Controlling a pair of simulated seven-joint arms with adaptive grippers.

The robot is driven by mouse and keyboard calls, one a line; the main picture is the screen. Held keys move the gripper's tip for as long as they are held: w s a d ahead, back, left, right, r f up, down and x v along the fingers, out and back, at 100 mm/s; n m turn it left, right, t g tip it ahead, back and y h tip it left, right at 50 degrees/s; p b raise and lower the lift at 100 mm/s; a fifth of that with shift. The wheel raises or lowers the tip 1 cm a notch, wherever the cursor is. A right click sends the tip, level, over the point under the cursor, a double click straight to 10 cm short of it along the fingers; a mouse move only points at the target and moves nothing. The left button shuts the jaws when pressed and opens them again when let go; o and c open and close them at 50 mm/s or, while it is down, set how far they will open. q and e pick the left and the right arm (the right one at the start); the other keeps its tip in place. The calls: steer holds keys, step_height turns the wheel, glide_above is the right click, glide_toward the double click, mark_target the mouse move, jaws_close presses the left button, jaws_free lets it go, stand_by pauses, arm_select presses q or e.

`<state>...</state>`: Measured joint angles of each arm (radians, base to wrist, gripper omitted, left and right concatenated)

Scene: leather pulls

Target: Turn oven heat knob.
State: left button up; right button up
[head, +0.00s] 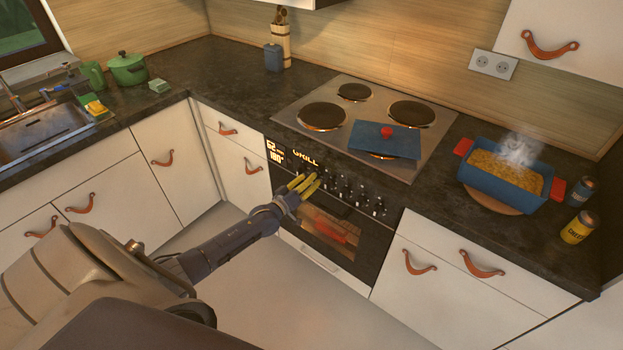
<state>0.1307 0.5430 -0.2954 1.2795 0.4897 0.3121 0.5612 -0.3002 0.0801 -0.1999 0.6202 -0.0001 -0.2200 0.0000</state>
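The oven (338,235) is built in under the hob, with a black control panel. A row of dark knobs (362,196) with light marks runs along the panel. The display (275,152) at its left end is lit, and the word GRILL shows beside it. My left gripper (304,184), with yellow fingers, is at the left part of the knob row. It covers the panel there, so I cannot tell whether it touches a knob or how far its fingers are closed. My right gripper is not in view.
A blue lid (385,140) with a red knob lies on the hob (436,145). A steaming blue dish (505,188) stands on a round board at the right, beside two small jars. The oven door glows below the panel. The floor (275,295) in front is clear.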

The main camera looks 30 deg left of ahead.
arm_select(q)
steer(key=shift+w, duration=0.8)
jaws_close()
